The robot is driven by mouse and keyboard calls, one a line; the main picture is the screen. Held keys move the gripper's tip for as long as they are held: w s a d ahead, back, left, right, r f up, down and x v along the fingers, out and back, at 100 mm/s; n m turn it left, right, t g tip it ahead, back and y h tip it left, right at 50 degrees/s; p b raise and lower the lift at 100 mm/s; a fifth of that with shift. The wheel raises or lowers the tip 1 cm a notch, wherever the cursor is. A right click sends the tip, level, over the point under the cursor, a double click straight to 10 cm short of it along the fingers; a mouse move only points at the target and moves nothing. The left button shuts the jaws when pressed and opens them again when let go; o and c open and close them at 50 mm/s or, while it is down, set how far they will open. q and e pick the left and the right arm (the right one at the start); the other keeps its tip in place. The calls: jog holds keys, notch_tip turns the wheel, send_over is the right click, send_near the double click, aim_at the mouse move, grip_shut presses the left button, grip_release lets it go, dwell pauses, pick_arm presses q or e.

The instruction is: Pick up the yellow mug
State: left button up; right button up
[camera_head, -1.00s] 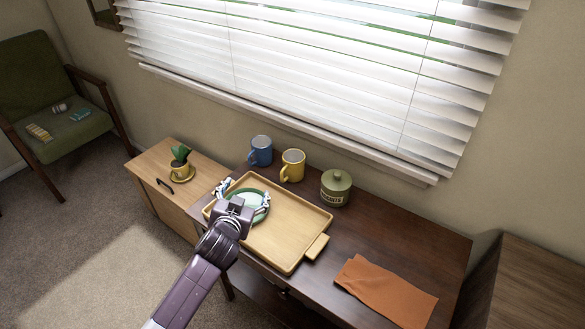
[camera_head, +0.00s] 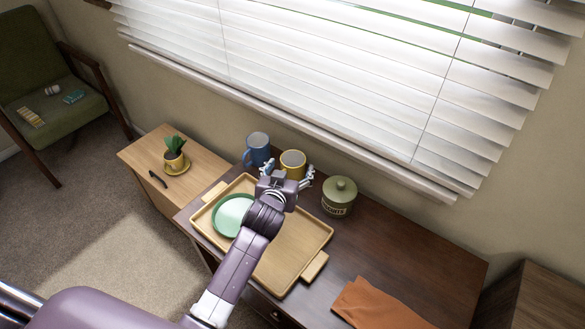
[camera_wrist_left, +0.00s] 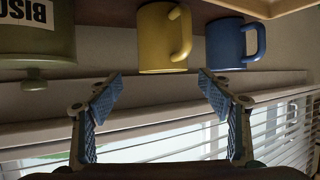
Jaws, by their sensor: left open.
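The yellow mug (camera_head: 292,160) stands upright on the dark desk behind the tray, against the window side. My left gripper (camera_head: 288,172) is open and empty in front of it, hiding the mug's lower part in the head view. In the left wrist view, which looks upside down, the yellow mug (camera_wrist_left: 158,40) shows ahead between the spread fingers (camera_wrist_left: 160,95), with its handle on the right side there. The fingers do not appear to touch it. My right gripper is in neither view.
A blue mug (camera_head: 258,148) stands close beside the yellow one. A green lidded canister (camera_head: 339,196) stands to its right. The wooden tray (camera_head: 300,238) with a green plate (camera_head: 231,214) lies under my arm. An orange cloth (camera_head: 375,308) lies at the front right.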

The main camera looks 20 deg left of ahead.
aim_at(295, 155)
pick_arm(q)
jog(key=x, duration=0.5)
jog(key=shift+a+f, duration=0.15)
jog(key=shift+a, duration=0.15)
jog(key=shift+w, duration=0.2)
jog(key=c, duration=1.9)
jog(key=shift+c, duration=0.2)
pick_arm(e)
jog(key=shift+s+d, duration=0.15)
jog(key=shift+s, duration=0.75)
